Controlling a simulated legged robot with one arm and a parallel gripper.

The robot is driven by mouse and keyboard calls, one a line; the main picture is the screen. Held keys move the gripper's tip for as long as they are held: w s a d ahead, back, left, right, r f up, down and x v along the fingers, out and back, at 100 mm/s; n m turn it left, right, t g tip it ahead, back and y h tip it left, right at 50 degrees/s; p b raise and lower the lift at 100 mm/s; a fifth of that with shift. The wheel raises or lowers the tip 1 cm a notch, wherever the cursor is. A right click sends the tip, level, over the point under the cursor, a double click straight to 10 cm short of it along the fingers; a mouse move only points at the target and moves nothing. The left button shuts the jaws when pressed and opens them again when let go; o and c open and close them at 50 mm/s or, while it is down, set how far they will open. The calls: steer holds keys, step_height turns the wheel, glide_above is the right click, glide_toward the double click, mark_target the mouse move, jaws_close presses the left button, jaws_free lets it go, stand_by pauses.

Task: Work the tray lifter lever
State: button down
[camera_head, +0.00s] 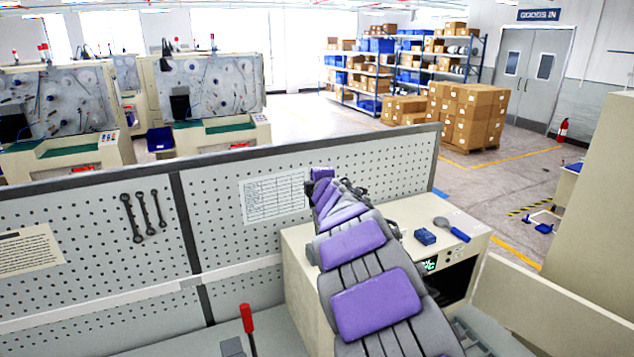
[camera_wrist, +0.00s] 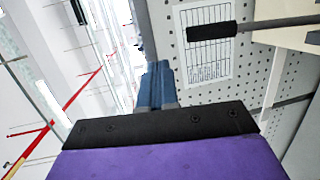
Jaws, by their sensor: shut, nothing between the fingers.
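In the wrist view, my gripper (camera_wrist: 155,85) has its blue fingers together, with nothing between them. A grey rod with a black grip (camera_wrist: 212,30) lies to the right of the fingers, apart from them; it runs toward a beige unit at the right edge. In the head view, my arm reaches over the beige unit (camera_head: 464,224) and hides part of it. A lever with a red handle (camera_head: 247,318) stands upright at the bottom, left of my arm. No label shows which of these is the tray lifter lever.
A pegboard partition (camera_head: 240,255) stands behind, with a printed chart (camera_head: 273,198) and wrenches (camera_head: 145,215). A blue block (camera_head: 425,236) and a blue-handled tool (camera_head: 452,230) lie on the beige unit. A beige panel (camera_head: 550,312) borders the right.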

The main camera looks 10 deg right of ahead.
steer(key=s+r, duration=0.3)
steer(key=s, duration=0.1)
steer(key=s+d+f+m+g+h+b, duration=0.35)
steer(key=s+d+f+m+b, duration=0.35)
steer(key=s+f, duration=0.4)
steer(key=s+d+f+m+g+h+b, duration=0.4)
steer(key=s+d+f+m, duration=0.45)
steer(key=s, duration=0.45)
steer(key=s+a+f+m+g+y+b, duration=0.1)
steer(key=s+a+f+g+b, duration=0.2)
steer(key=s+f, duration=0.5)
steer(key=s+a+f+m+g+y+b, duration=0.2)
steer(key=s+f, duration=0.5)
steer(key=s, duration=0.8)
steer(key=s+a+f+m+g+y+b, duration=0.1)
steer(key=s+a+f+g+b, duration=0.4)
steer(key=s, duration=0.7)
step_height(320, 180, down, 4)
steer(key=shift+s+a+r+y+b, duration=0.2)
steer(key=shift+a+y+b, duration=0.15)
steer(key=shift+y+b, duration=0.55)
steer(key=shift+m, duration=0.25)
